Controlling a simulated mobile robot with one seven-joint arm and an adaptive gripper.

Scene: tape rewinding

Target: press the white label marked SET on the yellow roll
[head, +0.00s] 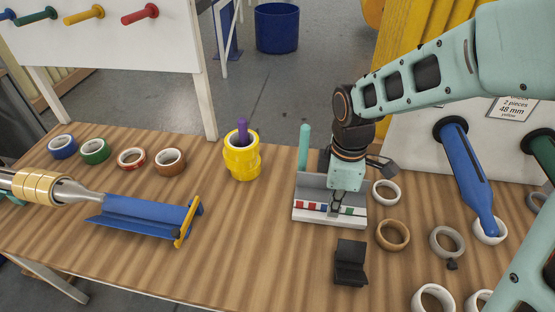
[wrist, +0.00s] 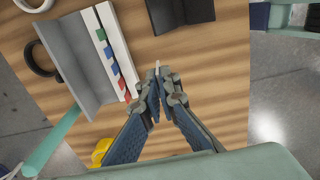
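The yellow roll (head: 38,187) sits around the metal spindle at the far left of the head view. My gripper (head: 335,207) points down over the label holder (head: 330,219), far to the right of the roll. In the wrist view my gripper (wrist: 158,74) has its fingertips together, with a small white piece (wrist: 157,65) showing between them. It looks like the white label, edge-on; no SET lettering can be read. The label holder (wrist: 125,45) shows beside the fingers, with red, blue and green tabs along its white strip.
A yellow cup-like holder (head: 242,164) with a purple stick stands between the label holder and the spindle. A blue trough (head: 140,218) lies under the spindle's end. A black block (head: 350,262) is in front; several tape rolls lie at right and back left.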

